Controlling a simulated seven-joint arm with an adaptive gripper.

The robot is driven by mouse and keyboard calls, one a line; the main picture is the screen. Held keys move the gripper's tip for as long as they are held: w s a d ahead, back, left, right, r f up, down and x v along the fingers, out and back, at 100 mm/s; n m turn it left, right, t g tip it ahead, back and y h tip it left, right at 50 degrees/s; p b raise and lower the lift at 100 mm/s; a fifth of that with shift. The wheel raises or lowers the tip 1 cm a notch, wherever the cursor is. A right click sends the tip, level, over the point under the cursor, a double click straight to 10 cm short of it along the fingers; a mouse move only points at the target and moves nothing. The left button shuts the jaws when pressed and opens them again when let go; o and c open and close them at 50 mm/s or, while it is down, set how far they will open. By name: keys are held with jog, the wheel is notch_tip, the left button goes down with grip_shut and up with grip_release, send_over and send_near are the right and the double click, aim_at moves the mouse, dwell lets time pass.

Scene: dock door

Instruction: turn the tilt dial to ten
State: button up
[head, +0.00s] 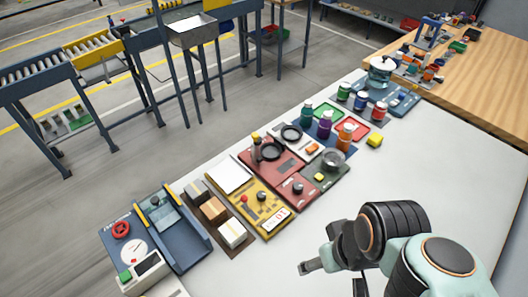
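I cannot read any label that names the tilt dial. A round white dial face (134,250) with a thin pointer lies on the blue panel at the lower left, beside a red handwheel (121,230). A dark knob (262,196) sits on the yellow panel (245,206), near a red button (243,198) and a white marked plate (275,219). Another dark knob (298,188) is on the dark red panel (275,172). My gripper (310,267) is over the bare white table, right of the panels and apart from them. Its finger gap is not clear.
A blue tray (172,228) and a board of boxes (214,212) stand between the dial panel and the yellow panel. Bottles (325,123), a pan (271,151) and a glass kettle (381,70) stand farther back. The white table (420,150) is clear at the right.

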jog(key=w+a+r+n+t, duration=0.1)
jog(key=w+r+n+t, duration=0.1)
jog(key=w, duration=0.5)
jog(key=w+a+r+n+t, duration=0.1)
jog(key=w+a+n+t, duration=0.1)
jog(key=w, duration=0.5)
jog(key=n+g+y, duration=0.2)
jog(key=g, duration=0.1)
send_over(262, 194)
jog(key=s+d, duration=0.2)
notch_tip(262, 194, down, 20)
jog(key=shift+a+f, duration=0.1)
jog(key=shift+a, duration=0.05)
jog(key=x, duration=0.6)
jog(key=shift+w+a+f, duration=0.1)
jog(key=shift+f, duration=0.2)
grip_shut()
